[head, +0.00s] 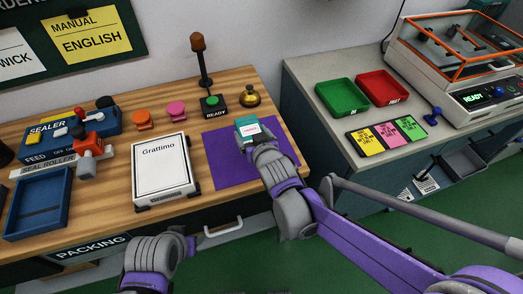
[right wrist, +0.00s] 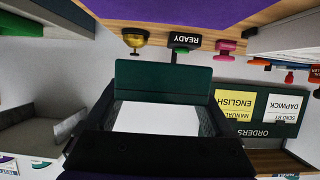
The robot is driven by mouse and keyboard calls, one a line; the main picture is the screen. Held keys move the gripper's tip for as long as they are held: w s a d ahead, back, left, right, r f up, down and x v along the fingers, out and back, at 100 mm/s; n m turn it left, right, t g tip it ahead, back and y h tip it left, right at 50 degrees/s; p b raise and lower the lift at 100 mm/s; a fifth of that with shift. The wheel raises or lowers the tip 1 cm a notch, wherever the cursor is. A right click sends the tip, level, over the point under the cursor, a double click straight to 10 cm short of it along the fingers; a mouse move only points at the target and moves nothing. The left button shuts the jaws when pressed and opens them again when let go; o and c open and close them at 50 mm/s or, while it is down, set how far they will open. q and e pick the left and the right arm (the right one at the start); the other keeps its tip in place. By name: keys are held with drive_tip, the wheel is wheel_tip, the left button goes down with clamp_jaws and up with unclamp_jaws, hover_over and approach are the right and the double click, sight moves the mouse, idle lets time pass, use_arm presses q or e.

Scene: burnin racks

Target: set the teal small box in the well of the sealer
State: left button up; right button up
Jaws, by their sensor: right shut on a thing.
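The teal small box (head: 246,124) has a white label and is held above the purple mat in the head view. It also shows in the right wrist view (right wrist: 165,75), label side toward the camera. My right gripper (head: 249,136) is shut on it. The gap between box and mat is hard to judge. The sealer (head: 70,134) is a blue machine with a red-headed lever, at the left of the wooden bench. A blue open-topped tray (head: 38,205) lies in front of it; I cannot tell whether this is the well. My left arm shows at the lower edge, its fingers not visible.
Orange and pink knobs, a green button (head: 211,101) and a brass bell (head: 249,96) line the back. The right counter holds green and red trays and a machine.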

wheel_tip(320, 180, down, 5)
drive_tip(key=shift+a+f+b, duration=0.1)
drive_tip(key=shift+f+b, duration=0.05)
drive_tip(key=shift+b, duration=0.3)
drive_tip(key=shift+f+b, duration=0.45)
drive_tip(key=shift+f, duration=1.4)
drive_tip(key=shift+f, duration=0.2)
drive_tip(key=o, duration=1.2)
drive_tip(key=shift+r, duration=0.25)
drive_tip(key=p+v, duration=0.1)
drive_tip(key=v, duration=1)
drive_tip(key=shift+s+r+p, duration=0.1)
drive_tip(key=shift+p, duration=0.2)
drive_tip(key=shift+s+d+r, duration=0.1)
drive_tip(key=shift+s+d, duration=0.2)
drive_tip(key=shift+s, duration=0.05)
